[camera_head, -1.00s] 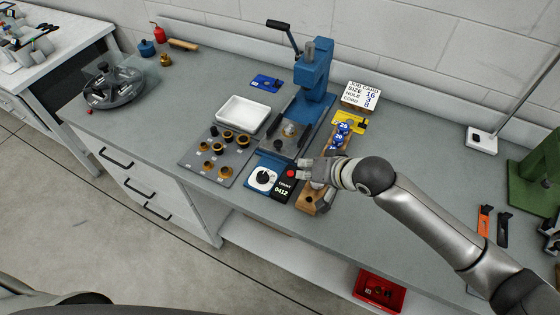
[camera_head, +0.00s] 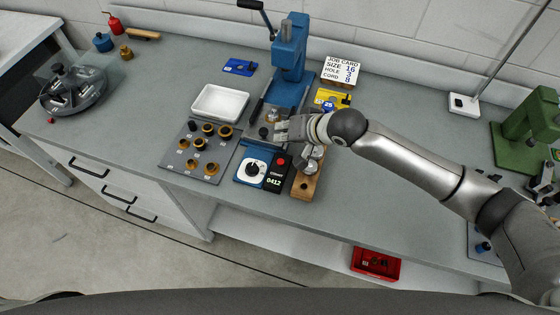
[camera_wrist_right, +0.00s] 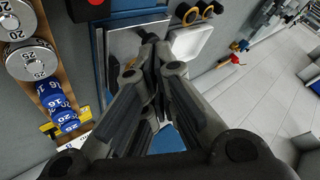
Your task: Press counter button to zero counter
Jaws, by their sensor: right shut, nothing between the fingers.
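The counter (camera_head: 274,182) is a small black box at the front of the press, with a display that reads 0412. Its red button (camera_head: 281,161) sits on the top end of the box and is uncovered in the head view. The red button (camera_wrist_right: 96,2) also shows at the top edge of the right wrist view. My right gripper (camera_head: 279,132) is shut and empty. Its fingertips are beyond the button, over the base of the blue press, apart from the button. In the right wrist view, the fingers (camera_wrist_right: 149,42) meet over the press base. My left gripper is out of view.
The blue press (camera_head: 289,65) stands behind the counter. A white dial (camera_head: 253,169) is left of the counter, and a wooden block (camera_head: 304,186) is right of it. A white tray (camera_head: 221,101) and a plate of brass rings (camera_head: 183,165) lie left. A job card (camera_head: 342,70) stands behind.

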